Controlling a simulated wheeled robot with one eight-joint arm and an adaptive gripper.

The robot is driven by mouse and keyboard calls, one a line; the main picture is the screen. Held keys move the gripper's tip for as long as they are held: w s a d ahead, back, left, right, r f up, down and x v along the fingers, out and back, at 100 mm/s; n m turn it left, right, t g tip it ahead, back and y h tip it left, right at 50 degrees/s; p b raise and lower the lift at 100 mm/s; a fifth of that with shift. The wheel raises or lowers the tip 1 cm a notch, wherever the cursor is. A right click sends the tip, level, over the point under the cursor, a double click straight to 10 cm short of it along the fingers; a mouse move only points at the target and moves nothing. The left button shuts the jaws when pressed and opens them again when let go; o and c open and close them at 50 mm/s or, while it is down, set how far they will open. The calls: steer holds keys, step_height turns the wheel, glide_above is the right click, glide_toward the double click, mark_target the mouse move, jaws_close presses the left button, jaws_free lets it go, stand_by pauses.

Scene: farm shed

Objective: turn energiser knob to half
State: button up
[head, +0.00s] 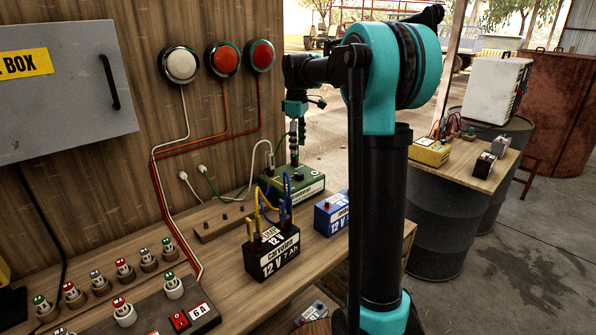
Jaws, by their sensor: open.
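The energiser looks to be the green box (309,192) with a white label on its front, on the bench behind the batteries. My gripper (294,158) points down from my teal and black wrist, with its tip at or just above the top of the green box. It is small in the picture; I take it as open, and I see nothing held.
A black 12 V battery (272,256) with yellow and blue clips stands in front of the green box. A blue battery (331,213) is partly behind my arm. A switch panel (165,312), round wall lamps and cables are at left. A side table (470,178) stands right.

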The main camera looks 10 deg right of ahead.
mark_target(299, 173)
steer(key=f, duration=1.1)
steer(key=shift+w+d, duration=0.2)
jaws_close()
